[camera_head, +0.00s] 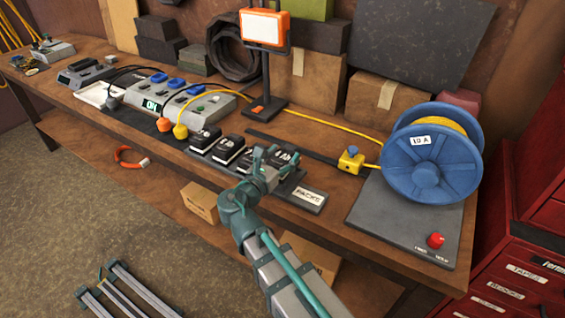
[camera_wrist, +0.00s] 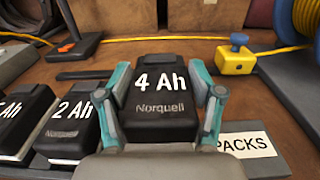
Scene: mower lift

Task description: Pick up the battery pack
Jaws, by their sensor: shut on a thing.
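My gripper (camera_wrist: 162,105) is shut on a black battery pack marked "4 Ah Norquell" (camera_wrist: 158,112); its teal fingers press on both sides of the pack in the wrist view. In the head view my gripper (camera_head: 268,163) is over the right part of the row of packs, and my arm hides much of the held pack. I cannot tell whether the pack is clear of the tray. A "2 Ah" pack (camera_wrist: 72,125) and a "5 Ah" pack (camera_wrist: 20,118) sit to its left. The dark tray labelled PACKS (camera_head: 312,199) lies beneath them.
A yellow block with a blue knob (camera_head: 350,160) and a blue cable reel (camera_head: 425,150) stand to the right. A work lamp (camera_head: 265,60) stands behind. A grey charger unit (camera_head: 180,100) with orange and yellow plugs is at left. The workbench front edge is close to the packs.

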